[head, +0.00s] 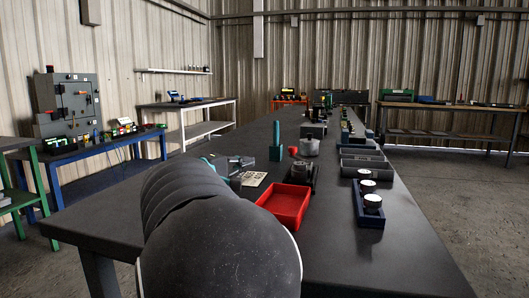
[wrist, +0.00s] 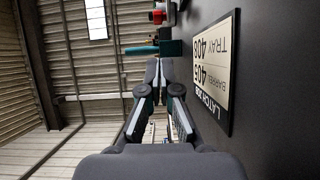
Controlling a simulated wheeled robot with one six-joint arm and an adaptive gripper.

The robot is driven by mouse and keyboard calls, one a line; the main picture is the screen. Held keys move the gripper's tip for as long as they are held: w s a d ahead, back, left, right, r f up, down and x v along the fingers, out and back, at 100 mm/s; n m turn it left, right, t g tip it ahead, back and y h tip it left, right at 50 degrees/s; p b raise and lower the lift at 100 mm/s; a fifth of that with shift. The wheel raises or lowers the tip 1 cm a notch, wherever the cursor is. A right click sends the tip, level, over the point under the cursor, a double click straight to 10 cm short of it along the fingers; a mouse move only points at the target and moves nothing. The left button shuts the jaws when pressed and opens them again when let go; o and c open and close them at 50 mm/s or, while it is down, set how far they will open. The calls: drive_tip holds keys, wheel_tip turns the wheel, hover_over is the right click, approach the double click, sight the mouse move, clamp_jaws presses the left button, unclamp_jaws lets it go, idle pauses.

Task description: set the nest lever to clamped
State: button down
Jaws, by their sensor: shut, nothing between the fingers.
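My gripper (wrist: 160,78) is shut and empty in the wrist view, its two dark fingers meeting ahead of the camera. In the head view it is partly hidden by my arm. Beyond the fingertips is a teal block with a thin bar (wrist: 142,50). This seems to be the upright teal post (head: 276,141) on the bench in the head view. A dark fixture (head: 302,173) stands behind the red tray. I cannot clearly make out a nest lever or its setting in either view.
A printed label card (wrist: 215,75) lies on the bench beside my gripper. A red tray (head: 285,206) stands to the right of my arm. A blue bin (head: 368,217) holds white-topped round parts. A red part (wrist: 157,17) is farther off. The bench's near right is bare.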

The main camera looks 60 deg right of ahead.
sight(290, 150)
drive_tip(key=shift+s+d, duration=0.45)
drive_tip(key=shift+d, duration=0.15)
drive_tip(key=d, duration=0.4)
drive_tip(key=s+d+p, duration=0.1)
drive_tip(key=d, duration=0.4)
drive_tip(key=s+d+p, duration=0.1)
drive_tip(key=d, duration=0.3)
drive_tip(key=shift+s+d, duration=0.15)
